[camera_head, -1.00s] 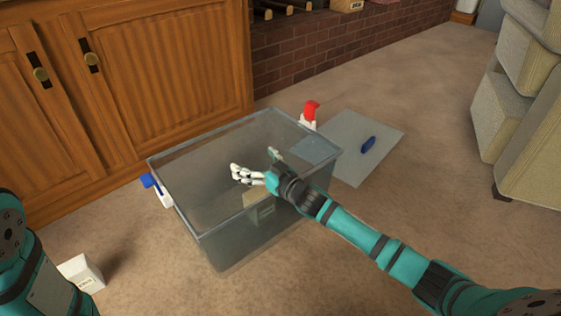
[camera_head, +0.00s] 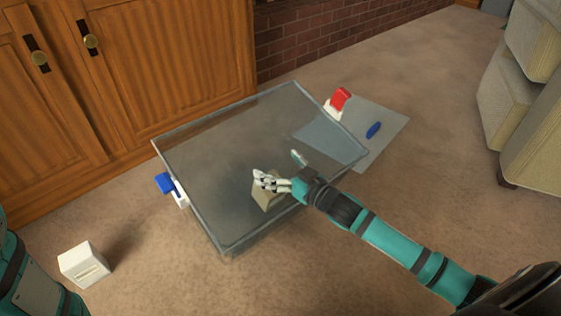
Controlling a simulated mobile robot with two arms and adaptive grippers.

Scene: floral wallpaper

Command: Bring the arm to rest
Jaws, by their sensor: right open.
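My right gripper (camera_head: 279,168) is open, with its white fingers spread above the clear bin (camera_head: 228,240). It appears empty. Its teal and black arm comes in from the lower right, across the bin's near right edge. A small beige box (camera_head: 265,198) lies inside the bin, partly behind the fingers. Only a teal part of my left arm shows at the lower left edge; the left gripper is out of view.
A white box (camera_head: 85,264) stands on the carpet. A blue object (camera_head: 373,130) lies on a grey sheet (camera_head: 383,148). A wooden cabinet (camera_head: 170,60) stands behind; upholstered furniture (camera_head: 520,95) stands at right.

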